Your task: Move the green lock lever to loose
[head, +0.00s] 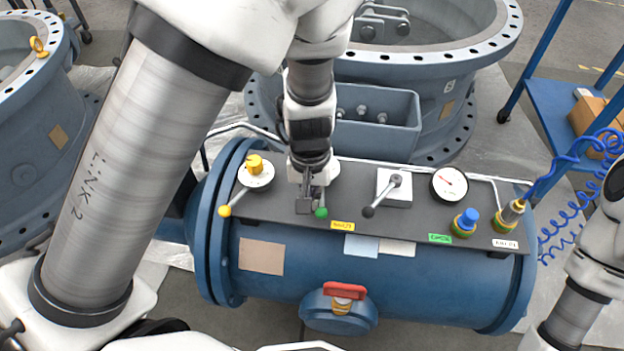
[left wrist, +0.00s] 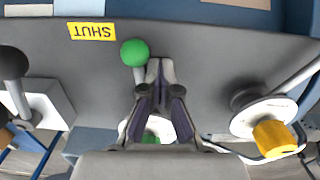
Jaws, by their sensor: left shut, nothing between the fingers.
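The green lock lever's ball knob (head: 321,213) points toward the front edge of the dark panel (head: 285,205), left of the yellow label. In the left wrist view the green knob (left wrist: 135,53) sits just left of my fingertips, and its pale rod runs down beside them. My left gripper (head: 312,192) is shut and empty, pointing down at the panel over the lever. In the left wrist view its fingers (left wrist: 160,72) hide much of the lever's white base. I cannot tell whether they touch the rod. My right gripper is out of view.
A yellow-knobbed lever (head: 225,211) with a yellow cap (head: 254,164) is to the left. A black-knobbed lever (head: 369,211), gauge (head: 449,184) and blue knob (head: 468,217) are to the right. A red handle (head: 345,290) is on the tank front.

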